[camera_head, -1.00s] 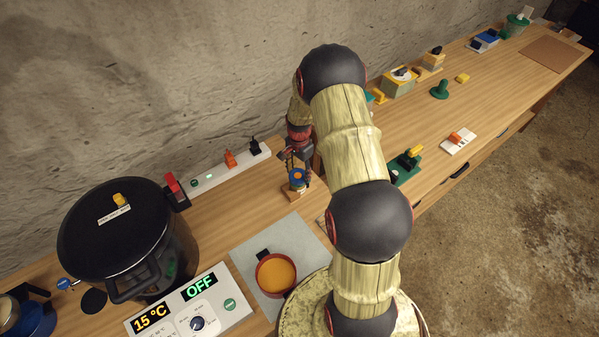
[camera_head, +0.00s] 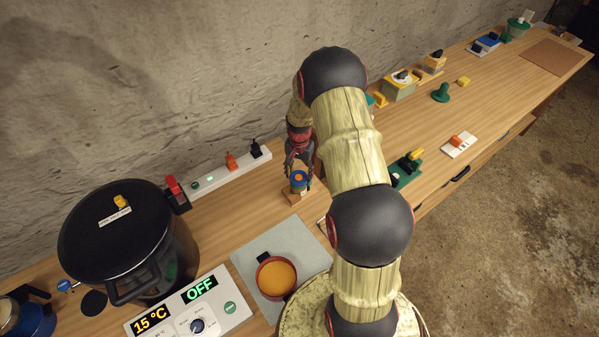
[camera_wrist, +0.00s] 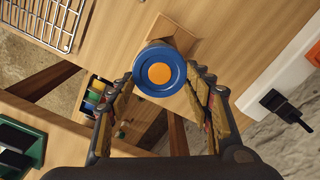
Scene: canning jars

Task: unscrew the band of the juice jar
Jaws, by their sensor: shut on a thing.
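The juice jar (camera_head: 299,187) stands upright on a small wooden block (camera_head: 292,197) near the back of the bench. Its round blue band (camera_wrist: 140,72) circles an orange lid centre (camera_wrist: 159,73) in the wrist view. My gripper (camera_wrist: 166,76) comes from above, with one fingertip at each side of the band, shut on it. In the head view my gripper (camera_head: 299,168) is right above the jar. Most of the jar's body is hidden below the band in the wrist view.
A white switch strip (camera_head: 220,175) with dark and orange levers lies behind and left. A large black pot (camera_head: 125,240), a control panel (camera_head: 195,310) and a grey mat (camera_head: 262,246) with an orange-filled pan (camera_head: 276,277) are at front left. A wire rack (camera_wrist: 45,20) shows in the wrist view.

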